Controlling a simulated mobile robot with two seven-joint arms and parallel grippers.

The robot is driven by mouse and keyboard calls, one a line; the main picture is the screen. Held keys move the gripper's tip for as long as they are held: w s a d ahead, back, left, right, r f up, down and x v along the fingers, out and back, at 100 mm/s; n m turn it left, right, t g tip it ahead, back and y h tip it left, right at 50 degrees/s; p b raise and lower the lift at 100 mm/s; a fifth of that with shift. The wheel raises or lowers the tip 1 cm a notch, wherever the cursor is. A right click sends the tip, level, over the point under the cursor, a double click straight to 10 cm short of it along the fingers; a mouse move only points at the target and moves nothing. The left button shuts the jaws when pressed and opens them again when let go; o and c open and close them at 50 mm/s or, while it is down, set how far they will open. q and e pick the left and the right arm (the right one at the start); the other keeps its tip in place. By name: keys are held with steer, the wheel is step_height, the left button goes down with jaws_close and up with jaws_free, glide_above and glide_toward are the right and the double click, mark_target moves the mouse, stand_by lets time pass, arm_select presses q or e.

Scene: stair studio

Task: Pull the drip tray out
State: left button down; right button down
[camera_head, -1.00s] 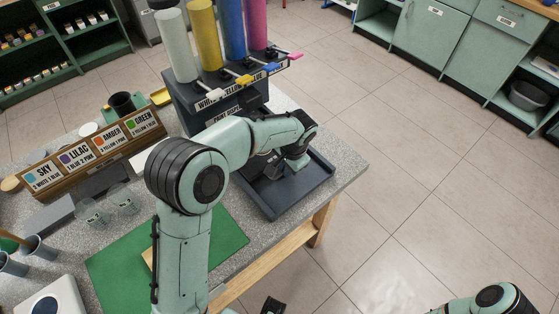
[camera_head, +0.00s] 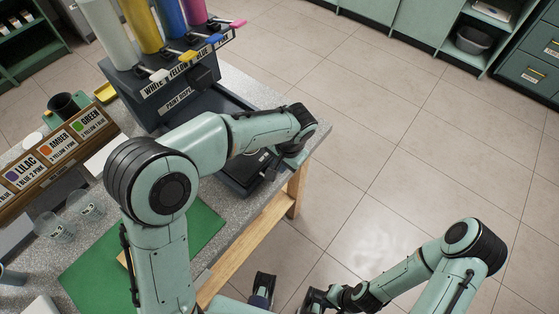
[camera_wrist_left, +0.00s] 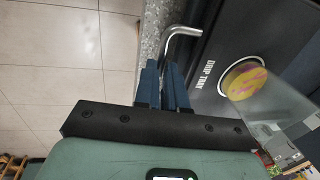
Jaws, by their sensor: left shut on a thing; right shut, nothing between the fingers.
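The dark drip tray (camera_head: 232,102) sits under the paint dispenser, its near part largely behind my left arm. In the left wrist view its front carries the label "DRIP TRAY" (camera_wrist_left: 208,78) and a bent metal handle (camera_wrist_left: 182,31). My left gripper (camera_wrist_left: 161,66) is shut at the near end of this handle, with its blue fingers close together; the exact contact is partly hidden. In the head view this gripper (camera_head: 272,170) is by the table's edge. My right gripper (camera_head: 309,299) is shut and empty, low over the floor, away from the table.
The paint dispenser (camera_head: 172,95) holds white, yellow, blue and pink cylinders. Clear cups (camera_head: 52,226), a recipe board (camera_head: 45,165) and a green mat (camera_head: 90,275) are at left. The floor at right is free.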

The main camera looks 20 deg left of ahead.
arm_select(q)
steer(key=c, duration=1.2)
jaws_free()
steer(key=shift+r, duration=0.1)
step_height(320, 180, up, 13)
steer(key=d+p, duration=0.1)
steer(key=d, duration=0.1)
steer(key=shift+s+p, duration=0.4)
steer(key=shift+d, duration=0.1)
